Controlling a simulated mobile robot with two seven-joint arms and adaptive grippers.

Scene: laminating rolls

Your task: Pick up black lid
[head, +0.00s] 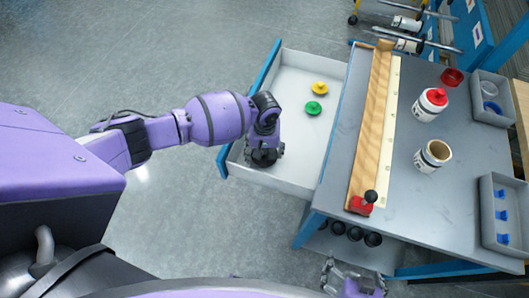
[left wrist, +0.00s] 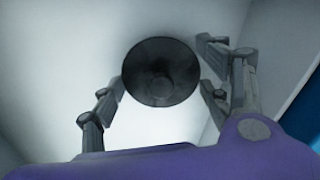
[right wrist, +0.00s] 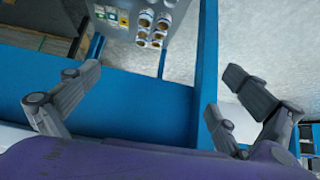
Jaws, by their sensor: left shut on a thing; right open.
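The black lid (left wrist: 160,72) shows in the left wrist view as a dark round disc with a central knob, between the fingers of my left gripper (left wrist: 163,92). The fingers are closed on it over the pale drawer floor. In the head view my left gripper (head: 264,158) reaches down into the near end of the open drawer (head: 290,183), and the arm hides most of the lid. My right gripper (head: 352,278) is at the bottom of the head view, beside the table's near edge. In the right wrist view its fingers (right wrist: 160,100) are wide apart and empty.
A yellow lid (head: 320,89) and a green lid (head: 313,108) lie farther back in the drawer. The table (head: 400,165) holds a red-lidded jar (head: 430,104), an open jar (head: 433,156), a red lid (head: 453,77), a wooden board with a ruler (head: 378,130) and grey trays (head: 500,215).

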